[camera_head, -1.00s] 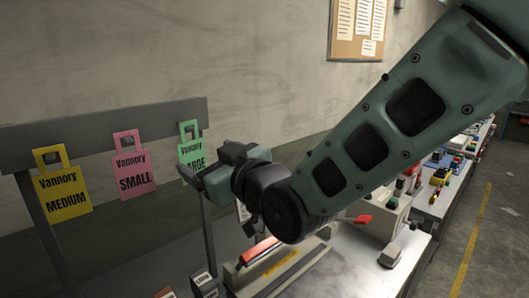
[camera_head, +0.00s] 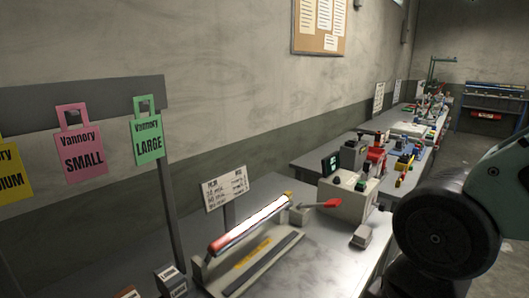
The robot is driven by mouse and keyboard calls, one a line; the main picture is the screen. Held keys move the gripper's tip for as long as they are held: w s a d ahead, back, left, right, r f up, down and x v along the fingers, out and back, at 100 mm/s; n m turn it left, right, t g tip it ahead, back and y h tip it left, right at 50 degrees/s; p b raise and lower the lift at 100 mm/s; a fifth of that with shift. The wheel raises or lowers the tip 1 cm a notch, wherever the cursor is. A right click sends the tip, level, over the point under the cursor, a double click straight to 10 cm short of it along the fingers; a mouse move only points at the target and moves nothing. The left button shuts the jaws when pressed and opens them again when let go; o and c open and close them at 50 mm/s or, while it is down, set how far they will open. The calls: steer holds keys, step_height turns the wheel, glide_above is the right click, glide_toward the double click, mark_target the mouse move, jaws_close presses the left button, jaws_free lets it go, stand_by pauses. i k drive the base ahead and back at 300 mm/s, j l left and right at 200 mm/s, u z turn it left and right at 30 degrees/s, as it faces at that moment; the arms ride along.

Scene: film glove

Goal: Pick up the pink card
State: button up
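The pink card (camera_head: 81,156) reads "Vannory SMALL" and hangs by its cut-out handle from the grey rail (camera_head: 22,121) at the left. A green "LARGE" card (camera_head: 147,145) hangs to its right. A yellow card (camera_head: 12,180) hangs to its left, cut off by the picture edge. My arm shows at the lower right, well away from the cards. My gripper is outside the picture.
A bench (camera_head: 325,262) below holds a sealer with a red-and-white bar (camera_head: 250,224), a small sign (camera_head: 226,189) and a box with a red lever (camera_head: 345,197). Small labelled boxes (camera_head: 171,281) stand near the front. The space before the cards is clear.

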mark_target(81, 151)
steer(key=u, duration=1.35)
